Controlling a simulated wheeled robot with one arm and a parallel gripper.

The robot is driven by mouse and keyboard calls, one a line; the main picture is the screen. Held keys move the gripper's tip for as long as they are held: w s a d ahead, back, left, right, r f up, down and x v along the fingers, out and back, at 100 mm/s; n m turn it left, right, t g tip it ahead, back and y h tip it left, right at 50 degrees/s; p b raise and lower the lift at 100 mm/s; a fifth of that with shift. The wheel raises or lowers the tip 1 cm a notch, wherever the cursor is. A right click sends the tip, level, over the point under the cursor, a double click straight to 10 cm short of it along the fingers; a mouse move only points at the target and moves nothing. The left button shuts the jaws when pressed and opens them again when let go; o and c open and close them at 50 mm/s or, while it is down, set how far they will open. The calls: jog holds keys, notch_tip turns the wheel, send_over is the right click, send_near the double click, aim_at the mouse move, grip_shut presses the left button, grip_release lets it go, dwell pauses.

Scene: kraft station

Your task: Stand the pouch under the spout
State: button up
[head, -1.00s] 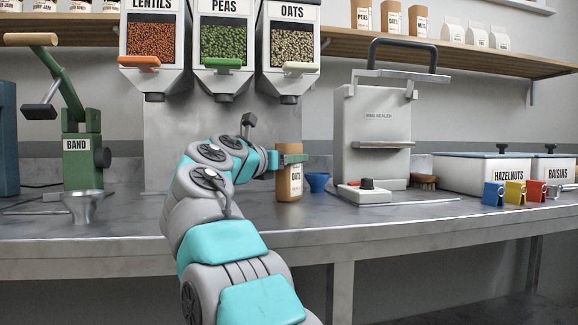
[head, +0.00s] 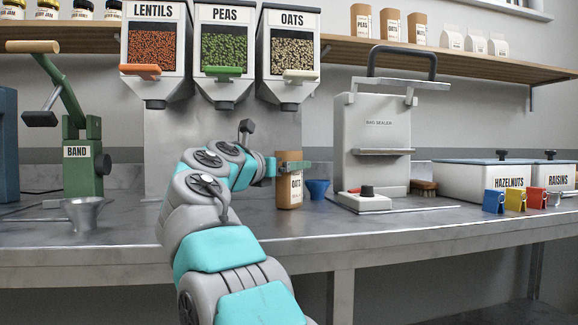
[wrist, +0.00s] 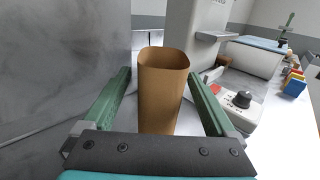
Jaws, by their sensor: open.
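A brown kraft pouch (head: 289,189) labelled OATS stands upright on the steel counter, roughly below the OATS dispenser spout (head: 289,106). The spout is well above it. In the wrist view the pouch (wrist: 162,88) is open at the top. My gripper (head: 292,166) is at the pouch's upper part. Its green fingers (wrist: 158,92) are open, one on each side of the pouch, with visible gaps between fingers and pouch. The pouch's lower back is hidden from the wrist camera.
A blue funnel (head: 317,188) stands just right of the pouch. The bag sealer (head: 375,145) is farther right, with bag clips (head: 515,200) beyond. A metal funnel (head: 84,213) and green band press (head: 80,160) are at left. A metal panel (wrist: 75,65) rises close beside the gripper.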

jog(key=p+v, duration=0.1)
jog(key=v, duration=1)
jog(key=shift+s, duration=0.2)
jog(key=shift+r, duration=0.1)
